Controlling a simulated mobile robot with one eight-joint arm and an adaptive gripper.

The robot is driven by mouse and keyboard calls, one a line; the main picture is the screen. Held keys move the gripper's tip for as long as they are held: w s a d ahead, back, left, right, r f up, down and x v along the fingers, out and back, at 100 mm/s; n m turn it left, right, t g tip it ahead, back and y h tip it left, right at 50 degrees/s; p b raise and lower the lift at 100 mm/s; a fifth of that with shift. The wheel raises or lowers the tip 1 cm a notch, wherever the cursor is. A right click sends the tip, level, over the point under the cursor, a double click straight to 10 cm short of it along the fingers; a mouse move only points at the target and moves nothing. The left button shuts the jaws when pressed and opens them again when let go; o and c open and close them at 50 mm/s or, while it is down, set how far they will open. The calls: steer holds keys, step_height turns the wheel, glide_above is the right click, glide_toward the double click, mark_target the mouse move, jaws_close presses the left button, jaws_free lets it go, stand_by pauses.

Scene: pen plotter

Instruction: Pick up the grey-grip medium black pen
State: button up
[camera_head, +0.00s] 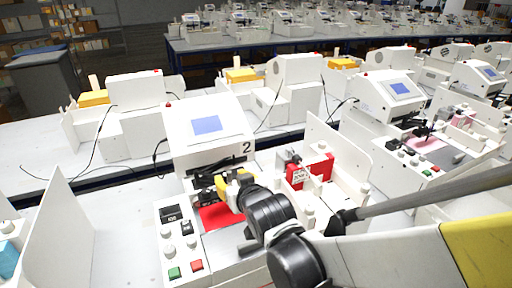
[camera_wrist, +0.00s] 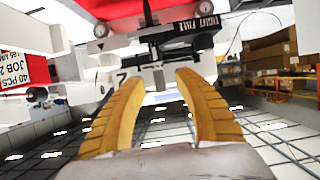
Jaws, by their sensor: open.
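My gripper (camera_head: 234,187) is over the red bed (camera_head: 214,216) of the plotter marked 2, close to its black carriage (camera_head: 203,194). In the wrist view its two yellow fingers (camera_wrist: 158,80) are spread, with a gap between the tips and nothing clearly held. Beyond the tips, the wrist view shows a dark carriage mechanism (camera_wrist: 160,45) with a thin upright rod against the red surface. I cannot make out the grey-grip medium black pen for certain in either view; it may be hidden by the arm or too small.
A control panel with a green button (camera_head: 174,272) and a red button (camera_head: 197,266) lies front left of the bed. A red block (camera_head: 318,169) with a label stands right of the plotter beside a white panel (camera_head: 340,150). More plotters stand on benches behind.

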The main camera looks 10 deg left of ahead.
steer(key=shift+x, duration=1.1)
steer(key=shift+d, duration=0.1)
jaws_close()
